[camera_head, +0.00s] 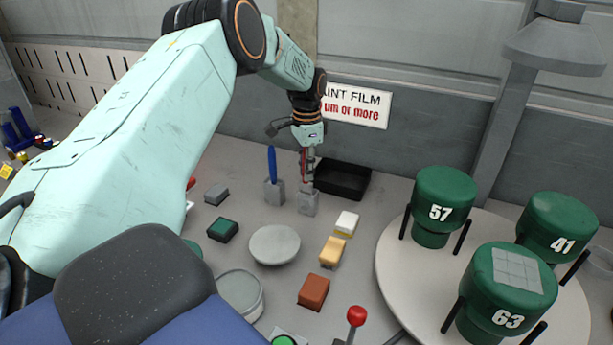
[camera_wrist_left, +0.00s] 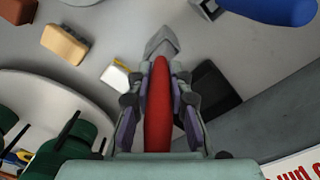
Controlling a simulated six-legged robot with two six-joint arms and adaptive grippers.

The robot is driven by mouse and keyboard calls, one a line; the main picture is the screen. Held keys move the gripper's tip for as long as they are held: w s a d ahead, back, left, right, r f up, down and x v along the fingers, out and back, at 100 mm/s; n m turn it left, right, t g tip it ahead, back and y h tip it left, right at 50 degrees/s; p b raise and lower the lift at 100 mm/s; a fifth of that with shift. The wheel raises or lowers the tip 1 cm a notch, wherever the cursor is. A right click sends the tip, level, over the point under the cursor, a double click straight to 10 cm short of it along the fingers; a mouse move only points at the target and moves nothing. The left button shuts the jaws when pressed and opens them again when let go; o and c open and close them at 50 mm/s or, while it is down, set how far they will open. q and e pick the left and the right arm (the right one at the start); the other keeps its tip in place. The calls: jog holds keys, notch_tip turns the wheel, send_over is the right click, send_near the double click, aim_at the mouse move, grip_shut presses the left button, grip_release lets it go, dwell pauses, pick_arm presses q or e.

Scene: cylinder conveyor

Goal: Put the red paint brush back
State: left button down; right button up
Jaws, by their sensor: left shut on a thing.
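My left gripper (camera_head: 307,170) is shut on the red paint brush, whose handle shows as a thin red strip (camera_head: 303,165) between the fingers. In the left wrist view the red handle (camera_wrist_left: 158,110) runs between the two fingers toward a grey piece (camera_wrist_left: 162,42) at its far end. The brush's lower end is at a small grey holder block (camera_head: 309,203); I cannot tell how far it is inserted. A blue brush (camera_head: 272,163) stands upright in a second grey holder (camera_head: 274,192) just left. My right gripper is not in view.
A black tray (camera_head: 344,178) lies behind and right of the holder. White, yellow and brown blocks and a grey disc (camera_head: 275,245) lie in front. A round table (camera_head: 397,262) with green numbered cylinders (camera_head: 508,285) stands at right. The wall is close behind.

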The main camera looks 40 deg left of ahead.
pick_arm(q)
jog(key=f, duration=0.3)
jog(key=shift+w, duration=0.3)
jog(key=shift+d, duration=0.2)
jog(key=shift+d+r, duration=0.1)
jog(key=shift+r, duration=0.05)
jog(key=c, duration=1.7)
grip_release()
jog(key=shift+s, duration=0.1)
jog(key=o, duration=0.4)
jog(key=shift+a, duration=0.35)
jog(key=shift+o, duration=0.4)
jog(key=shift+d, duration=0.25)
jog(key=shift+a+r, duration=0.1)
jog(key=shift+r, duration=0.45)
notch_tip(320, 180, up, 10)
jog(key=shift+r, duration=0.1)
jog(key=shift+a+r, duration=0.1)
jog(key=shift+r, duration=0.3)
